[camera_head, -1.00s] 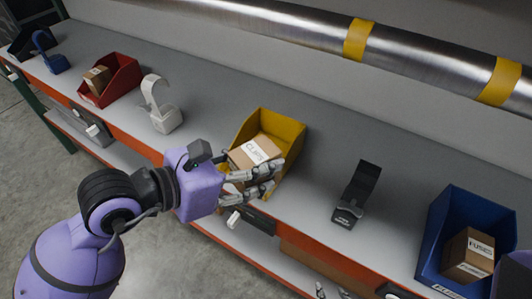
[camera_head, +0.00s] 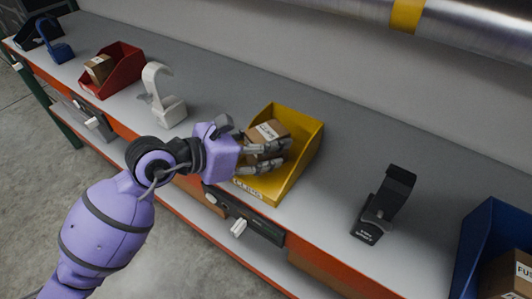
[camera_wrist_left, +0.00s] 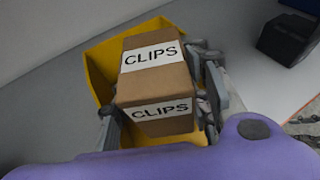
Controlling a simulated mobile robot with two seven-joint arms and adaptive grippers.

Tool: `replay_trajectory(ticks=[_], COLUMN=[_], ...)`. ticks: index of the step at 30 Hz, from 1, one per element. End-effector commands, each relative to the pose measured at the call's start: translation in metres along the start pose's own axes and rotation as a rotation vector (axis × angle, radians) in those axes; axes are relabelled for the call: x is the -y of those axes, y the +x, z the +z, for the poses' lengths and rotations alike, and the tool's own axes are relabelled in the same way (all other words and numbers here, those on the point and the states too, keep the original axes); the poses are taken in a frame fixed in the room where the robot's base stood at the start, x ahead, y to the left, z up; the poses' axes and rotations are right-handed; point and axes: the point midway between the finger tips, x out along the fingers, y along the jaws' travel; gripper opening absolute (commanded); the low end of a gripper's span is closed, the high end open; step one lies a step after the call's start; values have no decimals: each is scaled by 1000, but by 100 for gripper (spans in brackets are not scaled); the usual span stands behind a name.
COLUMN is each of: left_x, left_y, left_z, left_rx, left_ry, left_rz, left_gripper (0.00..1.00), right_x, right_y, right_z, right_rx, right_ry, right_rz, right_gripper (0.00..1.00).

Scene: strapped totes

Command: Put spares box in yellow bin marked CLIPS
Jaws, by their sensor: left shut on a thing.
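The yellow bin (camera_head: 309,150) stands near the front edge of the shelf. A marking on its front lip (camera_head: 248,190) is partly legible. A brown cardboard box (camera_head: 266,133) with white CLIPS labels is within the bin's outline. In the left wrist view the box (camera_wrist_left: 153,83) reads CLIPS on two faces, with the yellow bin (camera_wrist_left: 98,72) behind it. My left gripper (camera_head: 284,156) is shut on the box, fingers on either side. Whether the box touches the bin floor I cannot tell. No box labelled spares is legible. My right gripper is not in view.
A red bin (camera_head: 126,74) with a box and a white hook-shaped stand (camera_head: 164,103) are to the left. A black stand (camera_head: 388,203) and a blue bin (camera_head: 478,232) with a box are to the right. Shelf behind the yellow bin is clear.

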Motion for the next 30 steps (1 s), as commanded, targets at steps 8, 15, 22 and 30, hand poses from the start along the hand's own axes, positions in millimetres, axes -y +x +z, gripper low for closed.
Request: replay_trajectory(ticks=[8,15,22,30], left_x=[-3,-3,-3,-3], left_y=[15,15,16,16], left_z=[-31,-31,-35,-35], left_rx=[0,0,-2,-2], left_ry=[-1,0,-1,-1], left_rz=[1,0,0,0], left_gripper=[12,12,54,62], right_x=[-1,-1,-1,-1], right_y=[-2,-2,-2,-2], right_z=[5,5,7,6], right_rx=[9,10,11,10], right_ry=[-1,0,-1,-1], right_rz=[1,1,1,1], right_gripper=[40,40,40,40])
